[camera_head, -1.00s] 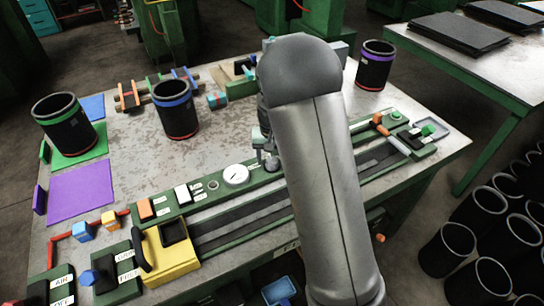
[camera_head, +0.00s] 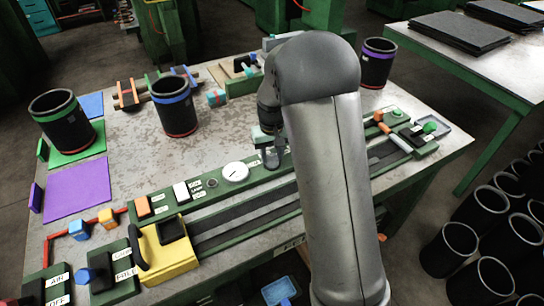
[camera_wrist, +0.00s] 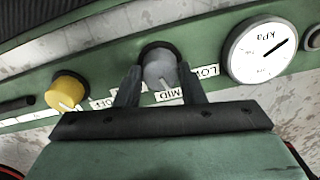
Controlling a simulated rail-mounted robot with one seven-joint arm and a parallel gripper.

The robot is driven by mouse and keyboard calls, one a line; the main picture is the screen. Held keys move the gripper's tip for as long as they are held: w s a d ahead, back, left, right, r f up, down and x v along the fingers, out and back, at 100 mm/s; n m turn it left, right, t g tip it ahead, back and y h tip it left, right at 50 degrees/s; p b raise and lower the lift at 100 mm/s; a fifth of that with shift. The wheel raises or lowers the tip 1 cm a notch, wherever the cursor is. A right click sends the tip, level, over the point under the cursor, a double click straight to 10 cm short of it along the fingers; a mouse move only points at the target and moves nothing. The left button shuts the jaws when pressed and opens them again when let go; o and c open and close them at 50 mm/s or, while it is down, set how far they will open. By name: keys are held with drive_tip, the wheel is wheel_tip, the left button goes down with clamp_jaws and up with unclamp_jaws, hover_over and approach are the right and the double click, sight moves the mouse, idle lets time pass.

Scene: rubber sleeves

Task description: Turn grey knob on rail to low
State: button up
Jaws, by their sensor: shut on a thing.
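The grey knob (camera_wrist: 160,70) sits on the green rail (camera_wrist: 110,65) in the wrist view, between my gripper's two dark fingers. My gripper (camera_wrist: 160,88) is shut on the knob. The knob's white pointer line is toward the MID label (camera_wrist: 170,95); the LOW label (camera_wrist: 208,71) is at its right, and a partly hidden label is at its left. In the head view my gripper (camera_head: 270,158) is at the rail, right of the white gauge, and the knob is hidden there.
A round white gauge (camera_wrist: 263,50) is right of the knob and a yellow knob (camera_wrist: 67,91) is left of it. In the head view, a yellow block (camera_head: 168,252) stands on the track at left. Black sleeves (camera_head: 176,110) stand behind the rail.

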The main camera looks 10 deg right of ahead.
sight(272, 158)
drive_tip(key=n+b, duration=0.1)
drive_tip(key=n, duration=0.5)
drive_tip(key=shift+n, duration=0.3)
idle(0.4)
drive_tip(key=o, duration=1)
wheel_tip(272, 158, up, 18)
drive_tip(key=shift+f, duration=0.25)
drive_tip(key=shift+s, duration=0.1)
drive_tip(key=s+f+m, duration=0.3)
drive_tip(key=s+f, duration=0.1)
drive_tip(key=s, duration=1)
drive_tip(key=s+a+f+m, duration=0.1)
drive_tip(key=s+f+m, duration=0.2)
drive_tip(key=s, duration=1.2)
drive_tip(key=shift+s+f+m+p, duration=0.2)
drive_tip(key=shift+f+m+p, duration=0.15)
drive_tip(key=shift+f, duration=0.25)
